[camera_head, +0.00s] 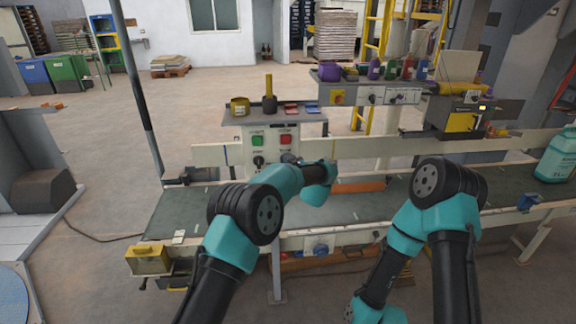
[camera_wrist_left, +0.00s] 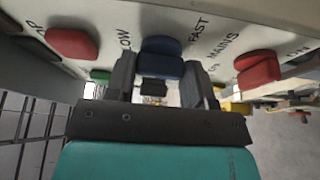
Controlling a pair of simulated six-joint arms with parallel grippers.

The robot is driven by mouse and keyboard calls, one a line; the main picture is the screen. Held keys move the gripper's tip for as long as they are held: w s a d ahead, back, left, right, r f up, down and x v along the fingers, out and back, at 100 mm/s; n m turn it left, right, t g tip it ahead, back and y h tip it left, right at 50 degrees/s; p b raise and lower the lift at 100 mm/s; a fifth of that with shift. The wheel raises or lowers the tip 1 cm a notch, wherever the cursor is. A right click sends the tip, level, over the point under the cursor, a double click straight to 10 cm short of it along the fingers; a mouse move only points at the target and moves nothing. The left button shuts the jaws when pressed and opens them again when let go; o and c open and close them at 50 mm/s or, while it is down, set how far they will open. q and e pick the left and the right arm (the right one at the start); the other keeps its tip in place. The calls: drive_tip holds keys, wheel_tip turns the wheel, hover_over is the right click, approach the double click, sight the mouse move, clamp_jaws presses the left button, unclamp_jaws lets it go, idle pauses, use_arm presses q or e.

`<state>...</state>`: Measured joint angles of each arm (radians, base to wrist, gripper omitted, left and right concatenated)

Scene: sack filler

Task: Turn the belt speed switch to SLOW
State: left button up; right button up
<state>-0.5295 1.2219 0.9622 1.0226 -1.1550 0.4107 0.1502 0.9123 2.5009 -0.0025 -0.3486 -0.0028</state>
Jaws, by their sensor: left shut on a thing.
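The control box (camera_head: 270,128) stands behind the belt in the head view, with the speed switch hidden there by my left arm. In the left wrist view the blue switch knob (camera_wrist_left: 162,58) sits on a pale panel between a partly covered label ending in LOW and the FAST label (camera_wrist_left: 198,28). My left gripper (camera_head: 300,163) is at the box's lower right; in the wrist view its dark fingers (camera_wrist_left: 160,82) are shut on the blue knob, one on each side. Which mark the knob points to is unclear.
A red knob (camera_wrist_left: 72,43) and another red knob (camera_wrist_left: 258,69) by the MAINS label flank the blue one. Green (camera_head: 257,140) and red (camera_head: 286,139) buttons sit on the box. The belt (camera_head: 185,212) looks clear at left; a teal bottle (camera_head: 557,155) stands at right.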

use_arm(q)
drive_tip(key=shift+n, duration=0.3)
drive_tip(key=o, duration=0.9)
drive_tip(key=v, duration=1.7)
drive_tip(key=shift+s+r, duration=0.2)
drive_tip(key=shift+s, duration=0.05)
